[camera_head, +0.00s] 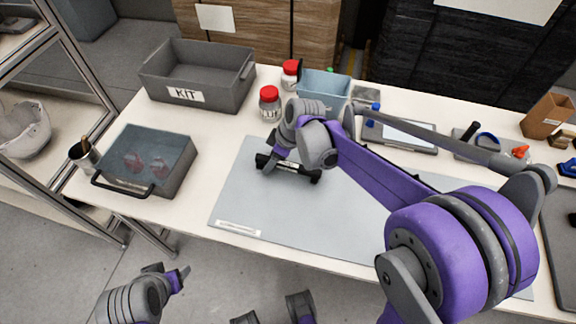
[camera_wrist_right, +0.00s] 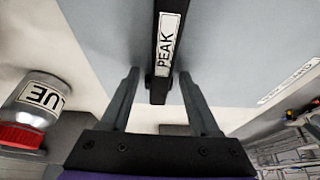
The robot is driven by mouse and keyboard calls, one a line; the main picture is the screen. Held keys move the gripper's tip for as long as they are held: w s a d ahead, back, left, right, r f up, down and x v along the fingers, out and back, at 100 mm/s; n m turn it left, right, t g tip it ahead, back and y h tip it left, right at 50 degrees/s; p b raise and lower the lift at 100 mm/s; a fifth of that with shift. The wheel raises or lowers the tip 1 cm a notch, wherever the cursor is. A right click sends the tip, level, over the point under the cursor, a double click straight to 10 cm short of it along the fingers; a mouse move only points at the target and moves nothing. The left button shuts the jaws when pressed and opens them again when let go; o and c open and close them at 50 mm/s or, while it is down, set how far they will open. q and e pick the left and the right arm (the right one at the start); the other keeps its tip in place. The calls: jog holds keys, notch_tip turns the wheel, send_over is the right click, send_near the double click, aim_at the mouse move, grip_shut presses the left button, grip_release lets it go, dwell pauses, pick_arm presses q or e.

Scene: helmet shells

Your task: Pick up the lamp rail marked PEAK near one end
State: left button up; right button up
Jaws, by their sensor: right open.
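The lamp rail (camera_head: 301,171) is a short black bar with a white label, lying on the grey mat (camera_head: 245,205) in the head view. In the right wrist view the rail (camera_wrist_right: 161,75) runs down from the top edge, and its label reads PEAK near the close end. My right gripper (camera_wrist_right: 160,78) is open, with one finger on each side of that end and gaps between. In the head view my right wrist covers part of the rail. My left gripper (camera_head: 168,274) is at the lower left, off the table and away from the rail; its finger gap is unclear.
Two red-capped bottles (camera_head: 269,104) (camera_head: 290,75) stand behind the rail; one bottle (camera_wrist_right: 36,108) shows in the wrist view. A grey KIT bin (camera_head: 200,96) and a lidded box (camera_head: 178,172) are left. A blue bin (camera_head: 325,86) stands behind. The front of the mat is clear.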

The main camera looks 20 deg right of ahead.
jog(key=shift+f, duration=0.25)
dwell(0.3)
grip_shut()
dwell(0.4)
